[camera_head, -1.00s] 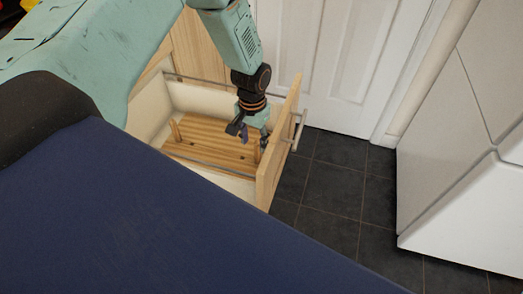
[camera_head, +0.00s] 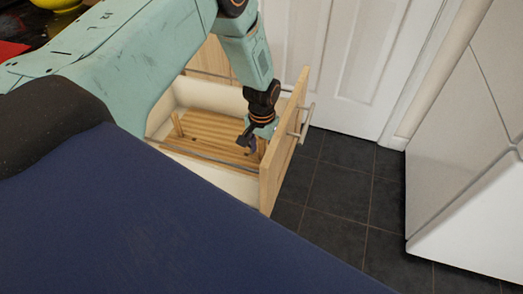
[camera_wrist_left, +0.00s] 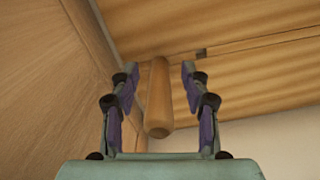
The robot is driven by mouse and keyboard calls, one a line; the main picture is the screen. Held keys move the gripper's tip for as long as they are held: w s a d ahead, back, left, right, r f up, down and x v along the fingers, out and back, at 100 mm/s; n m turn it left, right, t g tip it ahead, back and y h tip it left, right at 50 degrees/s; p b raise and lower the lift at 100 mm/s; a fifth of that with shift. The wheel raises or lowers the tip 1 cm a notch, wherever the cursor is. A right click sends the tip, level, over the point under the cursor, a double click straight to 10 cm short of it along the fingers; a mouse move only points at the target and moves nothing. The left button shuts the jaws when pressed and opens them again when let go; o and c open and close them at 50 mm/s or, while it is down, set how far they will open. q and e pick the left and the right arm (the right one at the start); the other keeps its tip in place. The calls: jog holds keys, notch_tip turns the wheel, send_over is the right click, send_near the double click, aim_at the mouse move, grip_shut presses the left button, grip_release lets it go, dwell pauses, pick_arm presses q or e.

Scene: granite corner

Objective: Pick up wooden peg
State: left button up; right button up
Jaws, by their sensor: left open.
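The wooden peg (camera_wrist_left: 159,97) stands up from the slatted wooden board in the drawer. In the left wrist view it lies between the two open fingers of my left gripper (camera_wrist_left: 160,95), with a gap on each side. In the head view my left gripper (camera_head: 250,142) points down into the open drawer (camera_head: 215,182), close to its front panel; the peg between its fingers is mostly hidden there. Another wooden peg (camera_head: 177,124) stands at the left end of the board (camera_head: 205,137). My right gripper is not seen.
The drawer's front panel (camera_head: 285,140) with its metal handle (camera_head: 308,123) is close beside the gripper. Metal rails run along the drawer sides. A white door (camera_head: 340,60) stands behind, a white appliance (camera_head: 475,200) at the right. Dark floor tiles (camera_head: 335,200) are clear.

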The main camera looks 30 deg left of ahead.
pick_arm(q)
jog(key=shift+w, duration=0.1)
jog(key=shift+c, duration=0.4)
grip_shut()
notch_tip(320, 180, up, 22)
jog(key=p, duration=1.1)
dwell(0.6)
